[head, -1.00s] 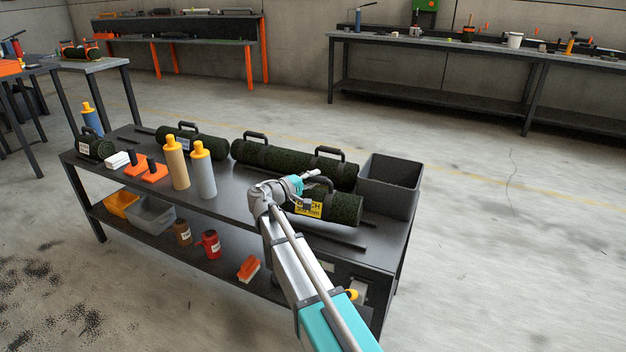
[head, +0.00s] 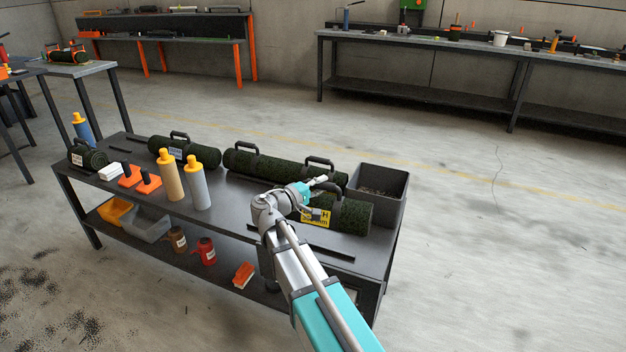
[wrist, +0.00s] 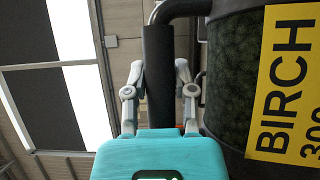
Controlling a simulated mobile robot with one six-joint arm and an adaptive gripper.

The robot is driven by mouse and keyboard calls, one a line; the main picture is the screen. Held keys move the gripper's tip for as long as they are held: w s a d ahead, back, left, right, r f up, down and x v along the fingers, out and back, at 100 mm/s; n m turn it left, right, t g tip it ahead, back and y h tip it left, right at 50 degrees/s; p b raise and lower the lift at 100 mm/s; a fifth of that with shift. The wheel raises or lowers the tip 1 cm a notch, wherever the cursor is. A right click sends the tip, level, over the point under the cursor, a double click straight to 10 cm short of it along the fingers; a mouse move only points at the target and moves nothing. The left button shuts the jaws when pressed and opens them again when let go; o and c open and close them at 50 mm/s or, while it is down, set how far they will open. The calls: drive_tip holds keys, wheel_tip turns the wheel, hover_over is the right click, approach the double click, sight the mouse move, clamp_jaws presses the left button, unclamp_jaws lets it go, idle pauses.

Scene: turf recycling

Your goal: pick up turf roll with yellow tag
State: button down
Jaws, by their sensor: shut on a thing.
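The turf roll with the yellow tag (head: 350,216) is a dark green roll at the right end of the dark workbench. Its yellow tag (head: 316,217) faces the front, and in the wrist view the tag (wrist: 288,85) reads "BIRCH" and part of a number. My gripper (wrist: 158,85) is shut on the roll's black handle (wrist: 159,70), with one finger on each side of the grip. In the head view my gripper (head: 322,183) is at the roll's top, and my arm hides its left part. I cannot tell whether the roll touches the bench.
A long turf roll (head: 270,168) lies just behind, and a grey bin (head: 378,190) stands at the right. A shorter roll (head: 205,157), bottles (head: 198,188) and orange-based tools (head: 148,182) are farther left. A dark bar (head: 318,244) lies in front. Open floor surrounds the bench.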

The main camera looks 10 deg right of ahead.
drive_tip(key=shift+s+d+r+p, duration=0.25)
drive_tip(key=shift+s+r, duration=0.1)
drive_tip(key=shift+s, duration=0.4)
drive_tip(key=shift+s+d+r+p, duration=0.3)
drive_tip(key=shift+s+r, duration=0.1)
drive_tip(key=shift+s, duration=0.35)
drive_tip(key=shift+s+d+r+p, duration=0.25)
drive_tip(key=shift+s+r, duration=0.1)
drive_tip(key=shift+s, duration=0.4)
